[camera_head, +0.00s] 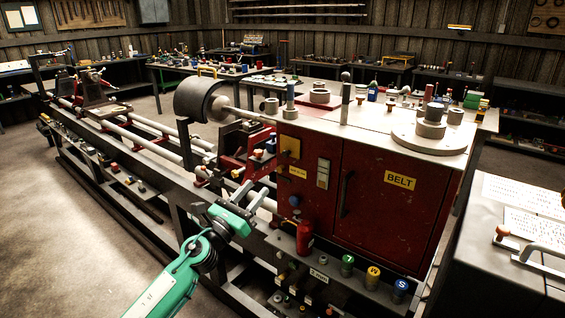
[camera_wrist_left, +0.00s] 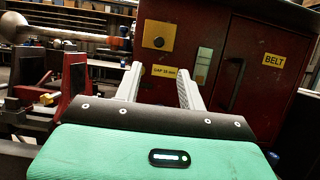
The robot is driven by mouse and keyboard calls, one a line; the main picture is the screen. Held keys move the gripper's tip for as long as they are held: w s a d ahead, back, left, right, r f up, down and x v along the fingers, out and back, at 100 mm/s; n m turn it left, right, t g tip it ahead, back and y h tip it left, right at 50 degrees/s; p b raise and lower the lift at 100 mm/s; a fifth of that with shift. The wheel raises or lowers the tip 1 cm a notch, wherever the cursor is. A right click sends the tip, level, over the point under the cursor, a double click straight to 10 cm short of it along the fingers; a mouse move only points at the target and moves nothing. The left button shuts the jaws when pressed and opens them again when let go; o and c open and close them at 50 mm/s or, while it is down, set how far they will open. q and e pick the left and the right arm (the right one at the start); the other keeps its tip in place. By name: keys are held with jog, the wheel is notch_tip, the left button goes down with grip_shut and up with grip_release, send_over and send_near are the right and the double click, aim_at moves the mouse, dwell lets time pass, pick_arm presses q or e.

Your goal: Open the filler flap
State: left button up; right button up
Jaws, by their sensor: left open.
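My left gripper (camera_head: 254,190) reaches in from the lower left on its green arm. It is open and empty, in front of the red headstock cabinet (camera_head: 318,170). On the cabinet's narrow left face is a small yellow plate (camera_head: 289,147) with a dark round spot. I cannot tell for sure that this is the filler flap. In the left wrist view the yellow plate (camera_wrist_left: 158,36) stands above and beyond my two grey fingers (camera_wrist_left: 160,77), apart from them. A small yellow label (camera_wrist_left: 165,71) sits just below the plate, between the fingertips. My right gripper is in neither view.
A cabinet door marked BELT (camera_head: 400,180) has a dark upright handle. A red cylinder (camera_head: 305,236) stands close right of my gripper. Coloured knobs (camera_head: 347,262) line the front. The lathe's bed rails (camera_head: 150,125) run back left. Open floor (camera_head: 50,220) lies at left.

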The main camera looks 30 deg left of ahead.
aim_at(284, 155)
pick_arm(q)
jog(key=p+x, duration=0.4)
jog(key=x, duration=0.9)
jog(key=shift+w, duration=0.3)
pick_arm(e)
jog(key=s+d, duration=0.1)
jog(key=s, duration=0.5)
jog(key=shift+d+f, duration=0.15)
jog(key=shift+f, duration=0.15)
pick_arm(q)
jog(key=c, duration=0.9)
grip_shut()
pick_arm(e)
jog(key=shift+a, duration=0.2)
